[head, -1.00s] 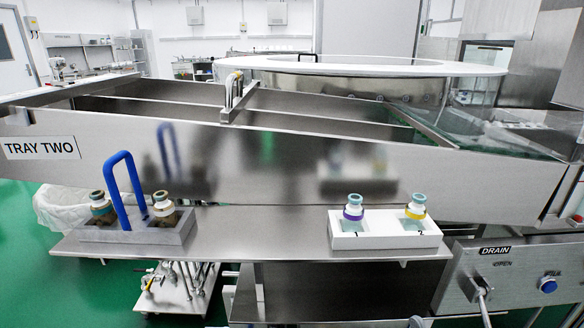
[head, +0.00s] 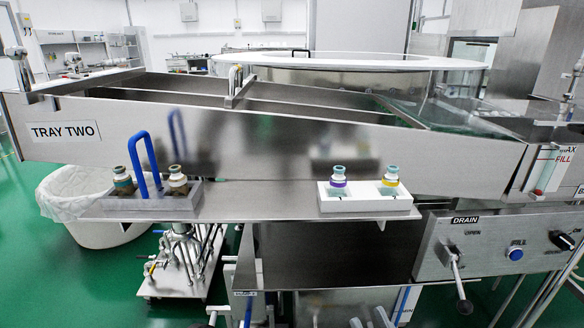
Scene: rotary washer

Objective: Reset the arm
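My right gripper (head: 370,319) appears only as small pale tips at the bottom edge, right of centre; most of it is cut off, and I cannot tell whether it is open or shut. It is below the shelf and apart from the bottles. I cannot make out my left gripper. A white holder (head: 346,207) carries two pale-capped bottles, one with a purple band (head: 338,183) and one with a yellow band (head: 390,180). A grey carrier (head: 150,205) with a blue handle (head: 143,160) holds two brown bottles (head: 178,183).
The steel washer tray labelled TRAY TWO (head: 65,131) spans the view behind the shelf (head: 250,202). A drain panel (head: 490,262) with a lever (head: 457,275) and blue button (head: 515,254) juts out at the right. A lined bin (head: 100,230) and a pipe trolley (head: 185,280) stand at the lower left.

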